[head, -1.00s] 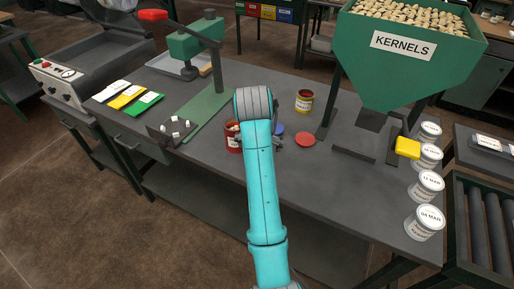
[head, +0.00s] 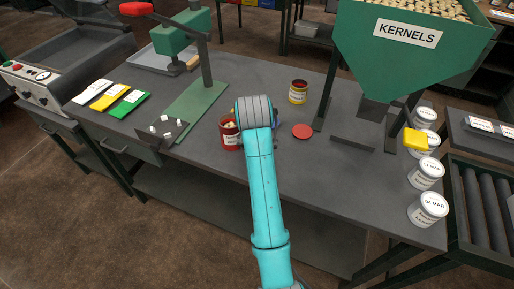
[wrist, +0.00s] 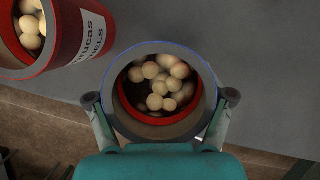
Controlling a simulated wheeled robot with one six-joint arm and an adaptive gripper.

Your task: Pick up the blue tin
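In the wrist view, a round tin with a blue-edged grey rim (wrist: 196,62) and a red inside holds several pale, round kernels. The fingers of my gripper (wrist: 160,100) stand on either side of this tin, very close to its rim. They look spread, and I see no clear grip on it. In the head view, a small blue patch (head: 250,123) shows beside my wrist; my arm hides the rest of the tin and the gripper.
A red labelled tin (head: 230,134) with kernels stands close on the left, also in the wrist view (wrist: 72,45). A green hopper (head: 410,65) and several white tins (head: 426,209) stand farther right.

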